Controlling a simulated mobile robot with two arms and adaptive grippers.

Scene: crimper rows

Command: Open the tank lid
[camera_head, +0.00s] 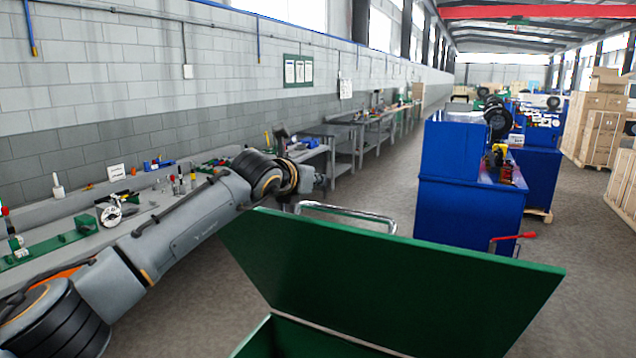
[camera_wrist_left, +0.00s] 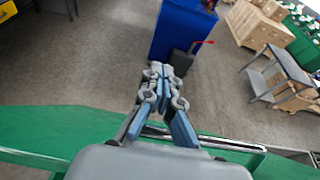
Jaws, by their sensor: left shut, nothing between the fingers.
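The green tank lid (camera_head: 400,285) stands raised and tilted above the green tank (camera_head: 258,340), whose opening shows at the bottom of the head view. A chrome bar handle (camera_head: 345,212) runs along the lid's far upper edge; it also shows in the wrist view (camera_wrist_left: 225,146), partly behind my gripper. My left gripper (camera_head: 317,180) is at the far left side of the lid, near the handle's left end. In the wrist view its fingers (camera_wrist_left: 160,72) are closed together with nothing between them. Whether the gripper touches the lid is unclear. My right gripper is not in view.
A grey workbench (camera_head: 150,215) with tools and small parts runs along the left wall under my arm. A blue cabinet (camera_head: 465,185) and a red-handled cart (camera_head: 505,243) stand beyond the lid. Wooden crates (camera_head: 600,130) are at the right. The aisle floor between is clear.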

